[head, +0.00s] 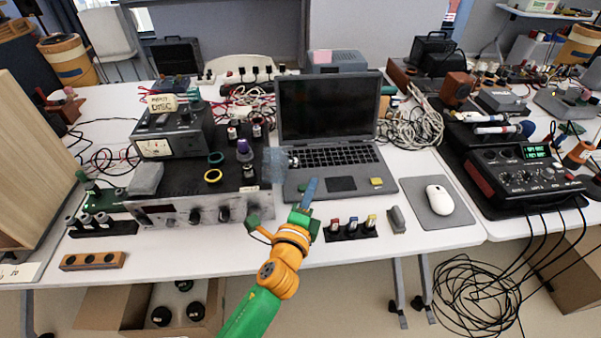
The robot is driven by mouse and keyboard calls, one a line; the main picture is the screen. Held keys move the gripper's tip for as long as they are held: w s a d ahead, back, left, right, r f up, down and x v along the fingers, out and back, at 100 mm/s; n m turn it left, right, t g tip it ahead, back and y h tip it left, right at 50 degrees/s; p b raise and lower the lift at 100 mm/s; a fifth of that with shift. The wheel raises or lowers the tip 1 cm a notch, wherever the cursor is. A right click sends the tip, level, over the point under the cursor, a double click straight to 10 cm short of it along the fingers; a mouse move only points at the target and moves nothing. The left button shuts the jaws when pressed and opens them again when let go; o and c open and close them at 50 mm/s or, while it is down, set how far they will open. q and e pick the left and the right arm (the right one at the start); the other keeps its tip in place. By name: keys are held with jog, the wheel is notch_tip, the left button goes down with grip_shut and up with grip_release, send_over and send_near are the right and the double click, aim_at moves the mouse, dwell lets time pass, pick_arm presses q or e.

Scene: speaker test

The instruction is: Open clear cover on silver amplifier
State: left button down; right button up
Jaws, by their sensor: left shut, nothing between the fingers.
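The silver amplifier (180,214) lies on the white table, left of centre, with dark knobs on its front face and a black top. A see-through bluish panel (274,164), which looks like the clear cover, shows at the amplifier's right end beside the laptop. I cannot tell how it is joined or how far it is tilted. My left gripper (309,187) is shut and empty. It appears in front of the laptop's front left corner, right of the amplifier and nearer to me than the panel. My right gripper is out of view.
A laptop (340,158) stands open right of the amplifier. A meter box (172,135) and tape rings (213,175) are on or behind the amplifier top. A black plug holder (350,232) and a mouse (439,199) lie to the right. Free table shows in front of the amplifier.

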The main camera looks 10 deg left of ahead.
aim_at(280, 166)
pick_arm(q)
jog(key=w+a+p, duration=0.1)
jog(key=w+a, duration=0.2)
jog(key=w, duration=0.2)
jog(key=shift+w, duration=0.3)
jog(key=shift+s+a+r+n+t+b, duration=0.15)
jog(key=shift+a+r+n+t, duration=0.1)
jog(key=shift+r+n, duration=0.3)
jog(key=shift+a+r+n+t+b, duration=0.15)
jog(key=shift+a+r+n, duration=0.1)
jog(key=shift+r+n, duration=0.25)
